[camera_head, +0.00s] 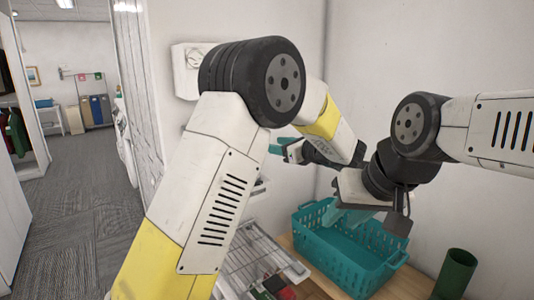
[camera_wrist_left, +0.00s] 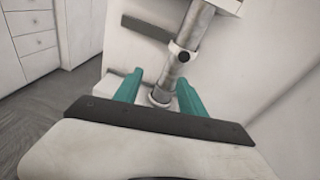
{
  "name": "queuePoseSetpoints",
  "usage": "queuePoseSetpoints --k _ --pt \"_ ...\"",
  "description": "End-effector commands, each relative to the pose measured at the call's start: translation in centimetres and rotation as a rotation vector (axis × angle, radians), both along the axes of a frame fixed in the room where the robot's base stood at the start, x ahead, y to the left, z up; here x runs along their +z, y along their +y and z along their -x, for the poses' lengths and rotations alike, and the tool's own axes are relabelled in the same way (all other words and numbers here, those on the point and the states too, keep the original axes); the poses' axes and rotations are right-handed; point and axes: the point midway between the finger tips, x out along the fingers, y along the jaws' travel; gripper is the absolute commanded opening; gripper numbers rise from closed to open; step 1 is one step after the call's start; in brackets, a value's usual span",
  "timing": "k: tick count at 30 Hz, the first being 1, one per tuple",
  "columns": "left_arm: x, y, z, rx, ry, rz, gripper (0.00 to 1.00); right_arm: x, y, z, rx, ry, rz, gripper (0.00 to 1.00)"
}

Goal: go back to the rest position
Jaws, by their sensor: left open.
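My left arm rises from the bottom of the head view and bends over to the right. Its gripper (camera_head: 280,149) is in front of the wall, partly hidden behind the arm's own links; a teal finger shows. In the left wrist view the two teal fingers (camera_wrist_left: 160,85) stand apart, with nothing held between them. A grey metal pole lies beyond them in that view. My right gripper (camera_head: 347,218) hangs over the teal basket (camera_head: 345,272), pointing down. Its teal fingers blend with the basket, so its opening is unclear.
The basket stands on a wooden surface (camera_head: 385,291) by the wall. A green cup (camera_head: 455,273) stands to its right. A wire rack (camera_head: 258,255) is on its left, with small dark and red items near it. Open carpet floor (camera_head: 80,215) lies at the far left.

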Motion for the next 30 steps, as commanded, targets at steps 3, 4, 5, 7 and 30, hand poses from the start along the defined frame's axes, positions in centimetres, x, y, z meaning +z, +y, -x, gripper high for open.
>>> queuePoseSetpoints --k 3,4,5,7,30 --pt "0.1 3.0 0.8 0.057 0.013 0.092 0.48 0.0 0.0 0.0 0.0 0.0 0.0 0.36" --pt "0.0 3.9 1.1 0.074 0.016 0.123 0.48 0.0 0.0 0.0 0.0 0.0 0.0 0.36" --pt "-0.1 4.7 1.4 0.091 0.02 0.153 0.48 0.0 0.0 0.0 0.0 0.0 0.0 0.36" --pt "-0.2 6.7 2.4 0.137 0.028 0.232 0.48 0.0 0.0 0.0 0.0 0.0 0.0 0.36" --pt "-3.6 19.5 29.3 1.155 -0.324 1.885 0.48 0.0 0.0 0.0 0.0 0.0 0.0 0.36"
